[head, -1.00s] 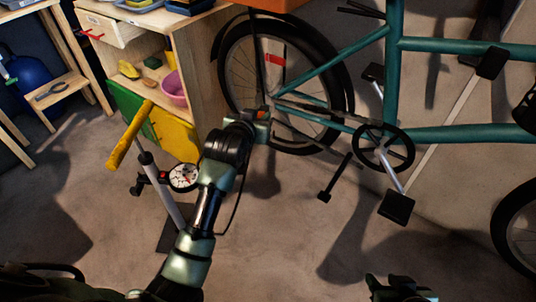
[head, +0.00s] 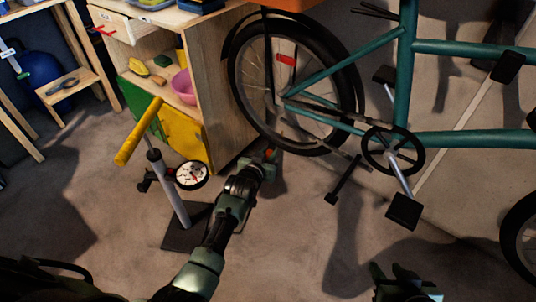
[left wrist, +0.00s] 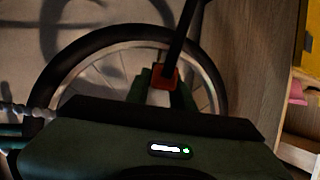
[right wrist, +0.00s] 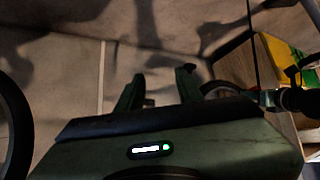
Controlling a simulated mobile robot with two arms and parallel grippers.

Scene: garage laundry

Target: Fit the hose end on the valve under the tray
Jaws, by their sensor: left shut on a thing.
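My left gripper (head: 269,160) is shut on a small orange-red hose end (left wrist: 164,76), which shows between its fingers in the left wrist view. A dark hose-like strip rises from it there. In the head view the gripper is low in front of the bicycle's spoked wheel (head: 240,100), beside the wooden shelf unit. I cannot make out the valve. An orange tray (head: 285,4) shows at the top edge above this wheel. The floor pump (head: 170,190) has a yellow handle and a round gauge. My right gripper (head: 405,280) is open and empty at the bottom; it also shows in the right wrist view (right wrist: 160,85).
The teal bicycle frame (head: 404,75), with its crank and pedals, spans the right. The shelf unit (head: 228,85) holds a pink bowl (head: 184,86). The pump stands left of my left arm. Concrete floor between my two arms is clear.

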